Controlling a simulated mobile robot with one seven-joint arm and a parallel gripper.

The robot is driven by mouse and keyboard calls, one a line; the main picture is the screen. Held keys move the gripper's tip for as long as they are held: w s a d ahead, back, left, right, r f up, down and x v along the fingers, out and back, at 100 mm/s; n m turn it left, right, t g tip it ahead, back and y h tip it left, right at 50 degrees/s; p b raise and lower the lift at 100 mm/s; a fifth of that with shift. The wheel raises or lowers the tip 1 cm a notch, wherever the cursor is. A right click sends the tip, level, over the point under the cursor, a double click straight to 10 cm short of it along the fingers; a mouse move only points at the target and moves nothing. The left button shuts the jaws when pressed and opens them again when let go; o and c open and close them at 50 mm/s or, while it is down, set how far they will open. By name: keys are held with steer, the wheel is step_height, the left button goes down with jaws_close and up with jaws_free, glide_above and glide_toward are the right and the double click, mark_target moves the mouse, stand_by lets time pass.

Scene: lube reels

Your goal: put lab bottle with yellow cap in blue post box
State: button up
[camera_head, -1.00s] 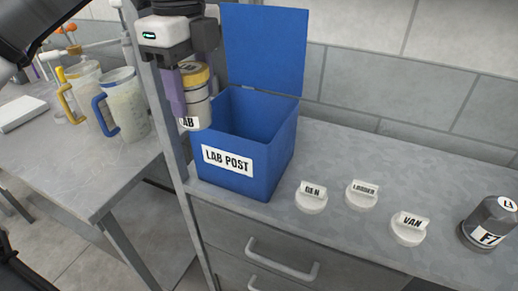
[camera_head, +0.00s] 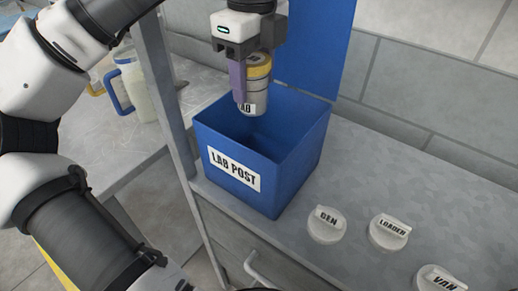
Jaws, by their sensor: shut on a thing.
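The lab bottle (camera_head: 257,88) has a yellow cap (camera_head: 259,66), a grey body and a white label partly reading "AB". My gripper (camera_head: 243,85) is shut on the bottle and holds it upright, cap up. The blue post box (camera_head: 283,184) stands on the grey counter with its lid (camera_head: 322,45) raised at the back and a "LAB POST" label on its front. The bottle hangs over the box's open top, with its lower end near the level of the rim. The exact depth is hard to tell.
Round white caps labelled "GEN" (camera_head: 326,225), "LOADER" (camera_head: 389,233) and "VAN" (camera_head: 440,280) lie on the counter right of the box. A grey post (camera_head: 166,95) stands to its left. A jug with a blue handle (camera_head: 130,85) is on the left table.

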mark_target(254, 95)
step_height(254, 95, down, 16)
steer(key=shift+r+p, duration=0.2)
steer(key=shift+p, duration=0.55)
steer(key=shift+f+b, duration=0.65)
steer(key=shift+b, duration=0.25)
steer(key=o, duration=1)
steer(key=shift+r, duration=0.15)
step_height(254, 95, up, 13)
steer(key=shift+r, duration=0.1)
